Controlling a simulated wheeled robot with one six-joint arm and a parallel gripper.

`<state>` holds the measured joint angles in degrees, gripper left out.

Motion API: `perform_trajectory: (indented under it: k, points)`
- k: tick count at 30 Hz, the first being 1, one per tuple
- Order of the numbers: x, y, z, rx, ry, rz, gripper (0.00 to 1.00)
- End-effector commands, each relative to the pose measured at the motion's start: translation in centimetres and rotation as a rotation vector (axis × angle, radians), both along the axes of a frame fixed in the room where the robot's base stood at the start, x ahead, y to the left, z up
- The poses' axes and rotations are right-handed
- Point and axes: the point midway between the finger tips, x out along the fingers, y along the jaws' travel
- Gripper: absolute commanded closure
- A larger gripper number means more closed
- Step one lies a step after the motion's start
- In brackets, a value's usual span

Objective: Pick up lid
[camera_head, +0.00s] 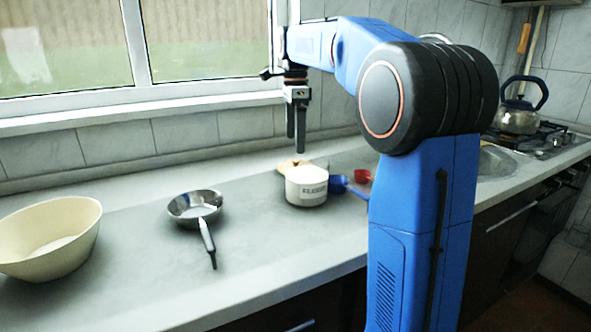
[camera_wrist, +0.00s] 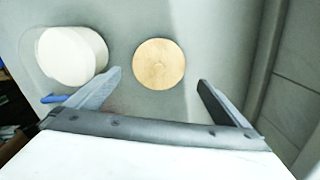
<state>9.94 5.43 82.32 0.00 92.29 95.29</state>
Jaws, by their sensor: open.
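The lid is a round, pale wooden disc (camera_wrist: 158,64) lying flat on the worktop in the wrist view. In the head view the lid (camera_head: 288,163) shows partly behind the white enamel pot (camera_head: 306,190). The pot also shows in the wrist view (camera_wrist: 72,55), left of the lid and apart from it. My gripper (camera_head: 296,144) points down above the lid area, clear of the worktop. In the wrist view my gripper (camera_wrist: 158,80) has its fingers spread wide, with the lid in the gap between them. Nothing is held.
A blue item (camera_head: 338,184) and a red item (camera_head: 362,176) lie right of the pot. A frying pan (camera_head: 195,207) and a cream bowl (camera_head: 48,240) stand to the left. A kettle (camera_head: 517,118) sits on the hob at the right. The tiled wall and window sill are close behind.

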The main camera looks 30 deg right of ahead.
Motion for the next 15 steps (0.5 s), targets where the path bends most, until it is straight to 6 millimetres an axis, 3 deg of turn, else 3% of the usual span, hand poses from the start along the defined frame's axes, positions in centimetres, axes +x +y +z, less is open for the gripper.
perform_trajectory:
  k: [3,15]
  points:
    - [-0.1,0.0,-1.7,0.001,0.002,0.0,0.0]
    - [-0.2,-0.1,-4.9,0.0,0.001,0.0,0.0]
